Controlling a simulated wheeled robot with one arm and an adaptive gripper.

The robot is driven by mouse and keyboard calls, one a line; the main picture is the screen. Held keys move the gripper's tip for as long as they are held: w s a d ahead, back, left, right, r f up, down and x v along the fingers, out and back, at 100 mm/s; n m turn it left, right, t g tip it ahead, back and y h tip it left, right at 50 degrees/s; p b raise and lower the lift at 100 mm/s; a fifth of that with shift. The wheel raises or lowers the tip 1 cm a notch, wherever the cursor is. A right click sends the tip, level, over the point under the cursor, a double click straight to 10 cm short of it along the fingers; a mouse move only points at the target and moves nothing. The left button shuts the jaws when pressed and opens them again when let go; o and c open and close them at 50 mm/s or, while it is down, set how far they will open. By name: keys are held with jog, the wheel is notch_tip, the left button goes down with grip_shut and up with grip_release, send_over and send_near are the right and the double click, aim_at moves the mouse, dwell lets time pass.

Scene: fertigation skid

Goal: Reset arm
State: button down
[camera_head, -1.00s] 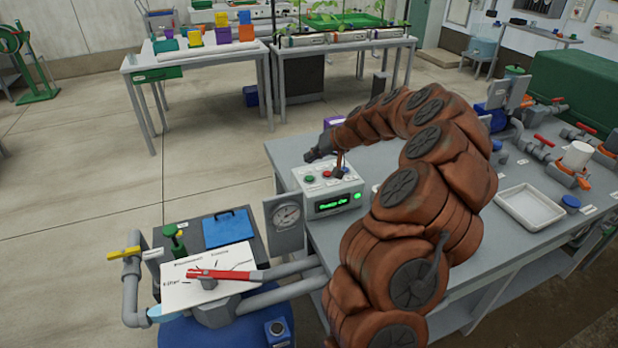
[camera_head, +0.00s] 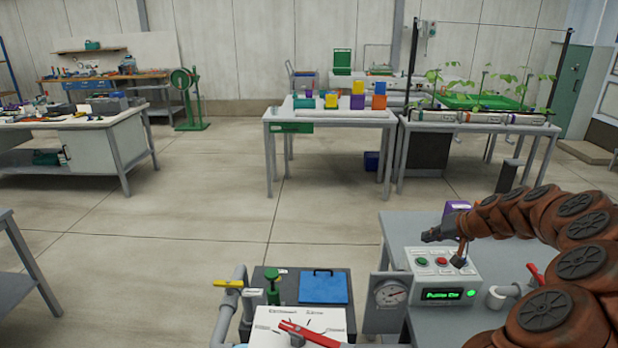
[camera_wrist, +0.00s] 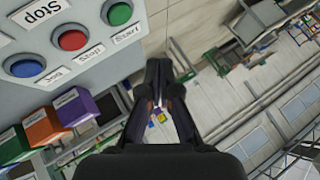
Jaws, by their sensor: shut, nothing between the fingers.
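My rust-brown segmented arm reaches in from the right in the head view. My gripper (camera_head: 430,236) is at its end, just above the rear left of the grey control box (camera_head: 421,283). In the wrist view the dark fingers of my gripper (camera_wrist: 160,75) are together with nothing held. Beside them are a green button (camera_wrist: 118,13), a red button (camera_wrist: 72,40) and a blue button (camera_wrist: 28,66) on the box. I see no clear contact with the box. Its display (camera_head: 441,294) is lit with green text.
The box stands on a grey bench (camera_head: 400,226). A pressure gauge (camera_head: 390,294), blue-lidded box (camera_head: 323,287), red lever (camera_head: 308,332) and yellow-handled valve (camera_head: 228,284) are to its left. A table with coloured boxes (camera_head: 330,118) stands behind. Open floor (camera_head: 200,225) lies to the left.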

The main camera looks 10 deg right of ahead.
jog(key=s+a+r+n+g+y, duration=0.1)
jog(key=s+a+r+n, duration=0.15)
jog(key=a, duration=0.55)
jog(key=s+a+r+n+g+y, duration=0.1)
jog(key=a+r, duration=0.2)
jog(key=a, duration=0.6)
jog(key=s+a+r+n+g, duration=0.15)
jog(key=s+a+g, duration=0.25)
jog(key=s+a, duration=0.7)
jog(key=s+a+f+g+h, duration=0.1)
jog(key=s+f+g+h, duration=0.1)
jog(key=s, duration=1.1)
jog(key=s+a+f+g+h, duration=0.1)
jog(key=s+f+g+h, duration=0.1)
jog(key=s, duration=1.2)
jog(key=shift+f+h, duration=0.35)
jog(key=shift+h, duration=0.25)
jog(key=shift+s, duration=0.1)
